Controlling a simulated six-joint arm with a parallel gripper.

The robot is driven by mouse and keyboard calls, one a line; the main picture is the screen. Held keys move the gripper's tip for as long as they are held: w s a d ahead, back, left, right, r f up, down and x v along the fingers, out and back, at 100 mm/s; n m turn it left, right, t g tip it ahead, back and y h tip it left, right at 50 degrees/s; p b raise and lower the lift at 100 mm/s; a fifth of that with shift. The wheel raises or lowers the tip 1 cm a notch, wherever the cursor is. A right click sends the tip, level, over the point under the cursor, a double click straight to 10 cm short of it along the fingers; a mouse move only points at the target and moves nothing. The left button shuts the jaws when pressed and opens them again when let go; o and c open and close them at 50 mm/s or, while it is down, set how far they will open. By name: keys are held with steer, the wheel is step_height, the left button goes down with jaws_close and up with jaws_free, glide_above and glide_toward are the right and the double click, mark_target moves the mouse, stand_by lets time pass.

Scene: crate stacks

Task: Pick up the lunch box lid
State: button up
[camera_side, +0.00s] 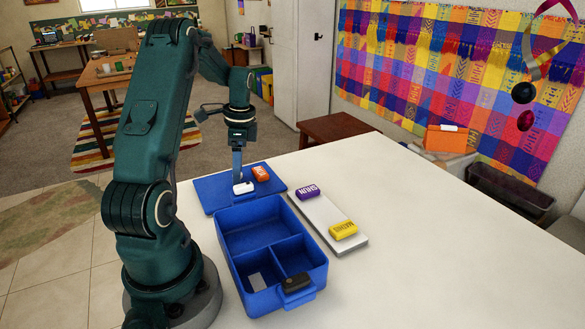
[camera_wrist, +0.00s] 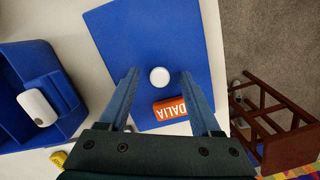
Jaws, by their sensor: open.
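The blue lunch box lid (camera_side: 212,190) lies flat on the white table behind the box, and it fills the middle of the wrist view (camera_wrist: 145,35). A round white knob (camera_wrist: 160,77) stands on it; it also shows in the side view (camera_side: 243,188). In the side view my gripper (camera_side: 238,168) is low over the lid; contact cannot be told.
The open blue lunch box (camera_side: 226,262) has three compartments and a dark latch (camera_side: 296,283) at the front. A grey board (camera_side: 322,212) to its right carries a purple block (camera_side: 307,191) and a yellow block (camera_side: 343,230). The table's right side is clear.

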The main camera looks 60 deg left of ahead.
jaws_close()
stand_by(1.3)
